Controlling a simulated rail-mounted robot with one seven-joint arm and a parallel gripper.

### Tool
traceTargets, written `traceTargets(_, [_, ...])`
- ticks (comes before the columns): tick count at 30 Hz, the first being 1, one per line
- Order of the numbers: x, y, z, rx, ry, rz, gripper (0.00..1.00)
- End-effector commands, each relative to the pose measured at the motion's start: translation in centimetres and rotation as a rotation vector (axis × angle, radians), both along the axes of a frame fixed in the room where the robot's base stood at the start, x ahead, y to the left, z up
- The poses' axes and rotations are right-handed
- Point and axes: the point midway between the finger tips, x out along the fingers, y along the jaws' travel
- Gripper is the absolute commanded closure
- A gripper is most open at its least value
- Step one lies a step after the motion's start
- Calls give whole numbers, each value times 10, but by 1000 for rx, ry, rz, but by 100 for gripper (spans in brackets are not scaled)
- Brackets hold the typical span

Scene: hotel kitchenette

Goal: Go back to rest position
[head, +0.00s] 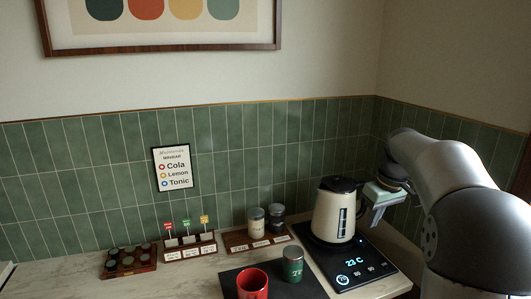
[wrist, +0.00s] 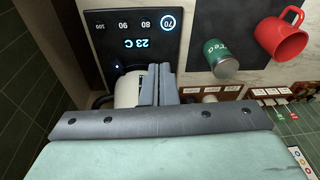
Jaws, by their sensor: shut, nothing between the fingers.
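My gripper (head: 369,220) is at the right of the counter, beside the kettle's right side. Its two fingers (wrist: 159,70) are together in the wrist view, with nothing held between them. The cream and black kettle (head: 332,212) stands upright on its black base (head: 362,264), whose display reads 23 C. In the wrist view the kettle (wrist: 127,92) is partly hidden behind my gripper, and the 70 mark on the base (wrist: 150,50) is lit. I cannot tell whether the fingers touch the kettle's handle.
A red mug (head: 252,285) and green tea tin (head: 292,265) stand on a dark mat (head: 310,285). Wooden racks with jars (head: 257,220), labelled tags (head: 187,241) and capsules (head: 130,262) line the back. A tiled wall (head: 100,160) carries a drinks sign (head: 172,168).

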Motion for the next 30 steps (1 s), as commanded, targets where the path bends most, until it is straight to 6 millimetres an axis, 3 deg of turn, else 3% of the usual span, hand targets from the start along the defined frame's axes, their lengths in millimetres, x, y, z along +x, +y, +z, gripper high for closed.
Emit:
traceTargets(1, [-27,25,-2,-2,16,-33,100])
traceTargets(6, [-126,87,-34,-23,69,-176,100])
traceTargets(12, [-238,127,-88,-57,103,-310,100])
traceTargets(15, [-274,134,-108,-69,110,-352,100])
traceTargets(20, [-299,137,-124,-78,115,-383,100])
traceTargets(30, [-301,137,-126,-78,118,-387,100])
